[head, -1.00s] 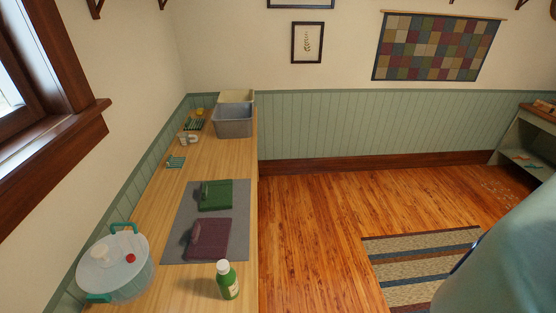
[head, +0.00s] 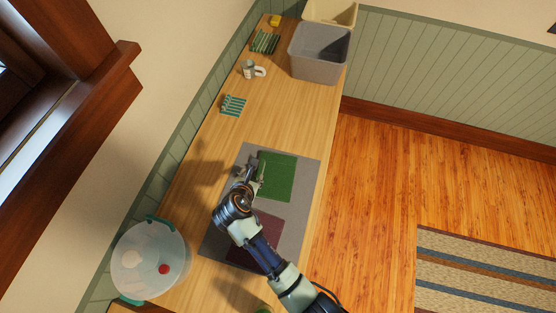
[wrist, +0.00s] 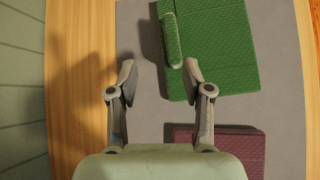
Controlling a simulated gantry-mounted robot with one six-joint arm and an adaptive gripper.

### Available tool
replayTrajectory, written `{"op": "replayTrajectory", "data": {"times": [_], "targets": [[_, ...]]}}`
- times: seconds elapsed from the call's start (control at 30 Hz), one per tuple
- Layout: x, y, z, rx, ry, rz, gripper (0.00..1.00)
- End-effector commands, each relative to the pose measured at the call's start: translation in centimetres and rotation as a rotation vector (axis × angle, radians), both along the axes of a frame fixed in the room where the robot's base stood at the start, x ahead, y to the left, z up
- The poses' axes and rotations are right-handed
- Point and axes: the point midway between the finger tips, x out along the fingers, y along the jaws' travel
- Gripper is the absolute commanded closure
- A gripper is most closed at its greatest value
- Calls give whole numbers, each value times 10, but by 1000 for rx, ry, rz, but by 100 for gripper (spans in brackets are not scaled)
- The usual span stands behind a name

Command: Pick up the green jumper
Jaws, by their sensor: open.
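The green jumper (head: 278,177) lies folded flat on the grey mat (head: 308,168), with a rolled ridge along its left edge. It also shows at the upper right of the wrist view (wrist: 218,48). My gripper (head: 256,172) is at the left edge of the jumper in the head view. In the wrist view my gripper (wrist: 160,72) is open with nothing between its fingers. Its right finger is close to the lower end of the ridge; I cannot tell whether they touch.
A folded maroon garment (head: 267,232) lies on the mat nearer me, partly behind my arm. A lidded clear tub (head: 148,262) stands at the lower left.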

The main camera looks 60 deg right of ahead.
Motion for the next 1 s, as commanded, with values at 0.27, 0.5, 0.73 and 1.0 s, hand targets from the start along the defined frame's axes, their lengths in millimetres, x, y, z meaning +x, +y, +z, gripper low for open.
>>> {"op": "replayTrajectory", "data": {"times": [0.27, 0.5, 0.73, 1.0], "targets": [[-8, -17, -16, -86, 166, 103, 50], [-1, -32, -33, -83, 165, 103, 50], [8, -50, -54, -83, 165, 100, 50], [16, -66, -69, -83, 161, 102, 50]]}}
